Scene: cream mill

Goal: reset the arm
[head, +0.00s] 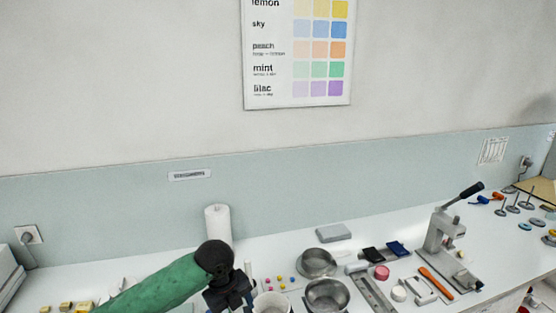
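My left arm, with a green sleeve (160,288) and a black joint (214,256), comes in from the lower left over the white bench. A dark part at its end (230,290) points down beside a white cup at the bottom edge. I cannot make out the fingertips, so I cannot tell whether this gripper is open or shut. My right arm and its gripper are not in view.
Two metal bowls (318,262) (326,295), a white paper roll (218,224) and a white cup (272,303) stand near my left arm. A grey lever press (445,240) stands to the right. A colour chart (297,95) hangs on the wall.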

